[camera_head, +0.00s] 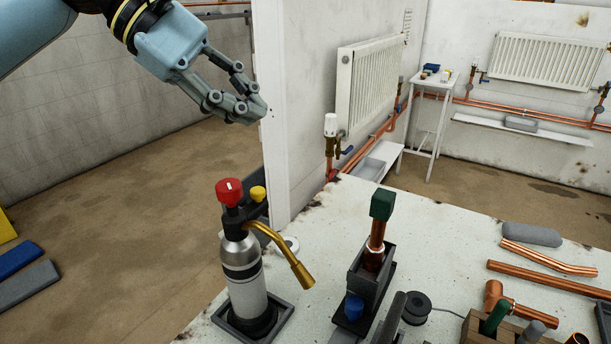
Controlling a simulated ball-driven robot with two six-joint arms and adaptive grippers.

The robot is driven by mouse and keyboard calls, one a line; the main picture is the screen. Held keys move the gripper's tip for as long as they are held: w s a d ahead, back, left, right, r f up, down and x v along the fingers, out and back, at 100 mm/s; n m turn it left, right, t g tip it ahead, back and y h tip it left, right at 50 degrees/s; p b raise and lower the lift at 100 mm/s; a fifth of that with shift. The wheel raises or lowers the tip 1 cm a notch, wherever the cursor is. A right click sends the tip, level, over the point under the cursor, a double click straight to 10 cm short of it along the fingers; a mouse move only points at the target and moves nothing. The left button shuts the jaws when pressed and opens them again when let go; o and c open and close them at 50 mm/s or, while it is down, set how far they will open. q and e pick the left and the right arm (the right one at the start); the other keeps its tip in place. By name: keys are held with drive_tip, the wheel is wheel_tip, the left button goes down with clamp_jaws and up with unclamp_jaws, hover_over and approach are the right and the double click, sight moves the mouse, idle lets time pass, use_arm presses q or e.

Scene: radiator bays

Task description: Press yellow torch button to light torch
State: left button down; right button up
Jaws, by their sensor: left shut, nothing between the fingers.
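The torch (243,275) stands upright in a dark square tray on the left part of the white worktop. It has a silver body, a red knob (229,191) on top and a brass nozzle (283,257) angled down to the right. The yellow button (258,193) sits beside the red knob, on its right. No flame shows at the nozzle tip. My left gripper (262,110) is shut and empty. It appears above the torch in the picture, in front of the white wall edge, apart from the button. My right gripper is not in view.
A dark stand (369,278) holds an upright copper pipe with a green block on top, right of the torch. A solder spool (417,307), copper pipes (548,257) and a wooden tool box (470,326) lie further right. A white wall panel (270,120) stands behind the torch.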

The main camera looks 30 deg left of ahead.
use_arm(q)
drive_tip(key=b, duration=0.1)
hover_over(257, 193)
wheel_tip(257, 193, down, 6)
wheel_tip(257, 193, down, 2)
drive_tip(key=b, duration=0.3)
drive_tip(key=shift+f, duration=0.15)
drive_tip(key=shift+f+b, duration=0.25)
drive_tip(key=shift+b, duration=0.1)
drive_tip(key=shift+r, duration=0.1)
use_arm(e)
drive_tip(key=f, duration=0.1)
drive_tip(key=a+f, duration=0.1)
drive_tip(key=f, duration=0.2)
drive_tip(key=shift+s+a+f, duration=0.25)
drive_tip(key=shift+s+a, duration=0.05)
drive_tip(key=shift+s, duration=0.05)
